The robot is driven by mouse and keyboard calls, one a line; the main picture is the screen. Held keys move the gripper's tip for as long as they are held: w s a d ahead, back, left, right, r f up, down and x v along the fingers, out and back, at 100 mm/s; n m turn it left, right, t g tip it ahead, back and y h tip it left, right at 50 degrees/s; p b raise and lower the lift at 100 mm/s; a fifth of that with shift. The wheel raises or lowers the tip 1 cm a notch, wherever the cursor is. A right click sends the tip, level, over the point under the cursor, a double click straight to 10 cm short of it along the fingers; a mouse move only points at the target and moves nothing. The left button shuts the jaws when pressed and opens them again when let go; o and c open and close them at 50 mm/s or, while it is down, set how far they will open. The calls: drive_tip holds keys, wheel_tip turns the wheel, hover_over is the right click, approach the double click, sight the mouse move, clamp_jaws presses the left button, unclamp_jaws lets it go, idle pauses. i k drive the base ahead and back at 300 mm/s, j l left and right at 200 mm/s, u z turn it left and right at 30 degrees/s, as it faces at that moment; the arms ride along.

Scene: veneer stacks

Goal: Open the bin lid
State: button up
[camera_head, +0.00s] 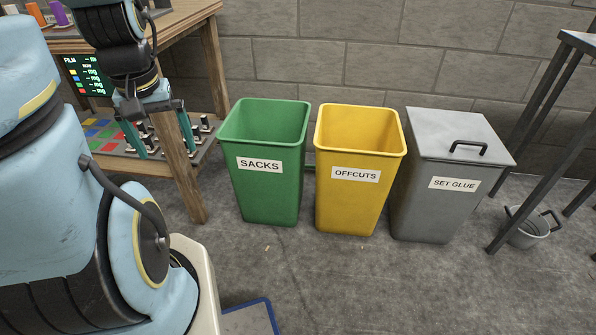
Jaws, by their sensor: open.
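A grey bin (432,205) labelled SET GLUE stands on the floor at the right of the row. Its flat grey lid (440,128) lies shut over the top, with a black bar handle (469,149) near its right front. My gripper (168,154) hangs at the upper left, in front of the wooden bench. Its two teal fingers point down and are spread apart with nothing between them. It is well to the left of the grey bin, with the green and yellow bins in between.
An open green bin (266,185) labelled SACKS and an open yellow bin (349,200) labelled OFFCUTS stand left of the grey bin. A wooden bench (184,150), a metal frame (541,145) and a small bucket (528,232) flank the row. Floor in front is mostly clear.

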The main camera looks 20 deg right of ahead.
sight(458, 136)
drive_tip(key=i+l+z, duration=0.1)
drive_tip(key=l+z, duration=0.15)
drive_tip(key=i+l+z, duration=0.1)
drive_tip(key=l+z, duration=0.15)
drive_tip(key=l, duration=0.15)
drive_tip(key=i+l+z, duration=0.2)
drive_tip(key=k+l, duration=0.05)
drive_tip(key=l, duration=0.05)
